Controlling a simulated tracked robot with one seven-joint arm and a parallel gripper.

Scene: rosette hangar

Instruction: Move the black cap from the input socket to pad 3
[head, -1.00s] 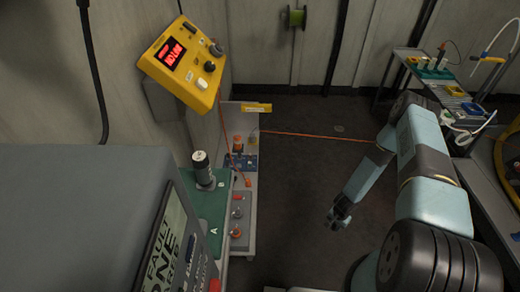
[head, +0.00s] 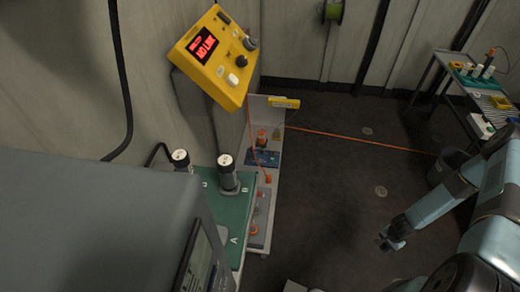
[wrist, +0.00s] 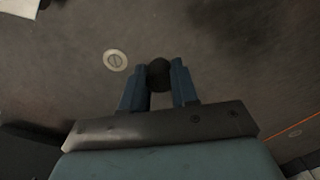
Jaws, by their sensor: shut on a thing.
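My gripper (head: 390,240) hangs over the dark floor at the right of the head view, well apart from the benches. In the wrist view its two blue fingers (wrist: 158,80) are shut on a small dark round thing, which looks like the black cap (wrist: 158,72). Only the cap's rounded end shows between the fingertips. I cannot pick out the input socket or pad 3 for certain in either view.
A green board (head: 236,205) marked with letters carries black cylinders with white tops (head: 228,175). A large grey case (head: 90,220) stands in front. A yellow control box (head: 214,58) hangs above. A cart (head: 470,85) stands at the right; an orange cable (head: 350,138) crosses the floor.

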